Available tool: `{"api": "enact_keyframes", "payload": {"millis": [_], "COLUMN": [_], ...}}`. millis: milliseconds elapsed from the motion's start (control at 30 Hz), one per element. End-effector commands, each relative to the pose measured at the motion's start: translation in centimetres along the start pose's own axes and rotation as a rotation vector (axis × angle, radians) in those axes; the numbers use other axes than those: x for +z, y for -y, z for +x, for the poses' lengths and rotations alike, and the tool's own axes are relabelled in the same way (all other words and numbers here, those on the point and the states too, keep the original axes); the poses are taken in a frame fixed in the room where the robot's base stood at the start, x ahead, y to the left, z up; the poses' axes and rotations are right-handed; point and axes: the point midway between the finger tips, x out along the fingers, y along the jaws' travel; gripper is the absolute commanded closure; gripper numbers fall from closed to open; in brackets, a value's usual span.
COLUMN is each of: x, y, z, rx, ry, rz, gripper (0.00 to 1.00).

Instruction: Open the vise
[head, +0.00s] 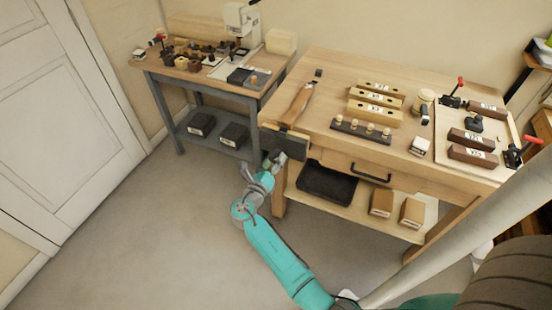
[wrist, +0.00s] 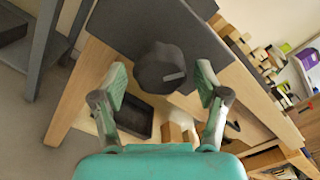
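The vise (head: 284,146) is a dark grey jaw plate on the left front corner of the wooden workbench. A light wooden strip runs along its top. In the wrist view the vise plate (wrist: 125,22) fills the top, and a dark round hub (wrist: 158,66) with a small lighter bar stands out from it. My gripper (head: 272,160) is at the vise's front, below the bench top. In the wrist view my gripper (wrist: 161,76) is open, one finger on each side of the hub, with gaps visible. The gap between the jaws is not clearly seen.
The workbench top (head: 330,95) carries wooden blocks, a peg rack and red-handled clamps. Below are a drawer handle (head: 370,173), a black tray (head: 326,182) and boxes on a shelf. A second table (head: 215,75) stands left, close to the vise. The floor in front is clear.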

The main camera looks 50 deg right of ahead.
Motion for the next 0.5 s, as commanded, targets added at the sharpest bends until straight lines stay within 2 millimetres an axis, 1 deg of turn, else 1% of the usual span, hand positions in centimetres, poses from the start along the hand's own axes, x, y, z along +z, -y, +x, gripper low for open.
{"api": "enact_keyframes", "payload": {"millis": [267, 500], "x": [-0.1, -0.1], "y": [0.0, 0.0], "z": [-0.1, -1.5], "rx": [0.0, 0.001], "ry": [-0.001, 0.0], "rz": [0.0, 0.0], "gripper": [0.24, 0.24]}}
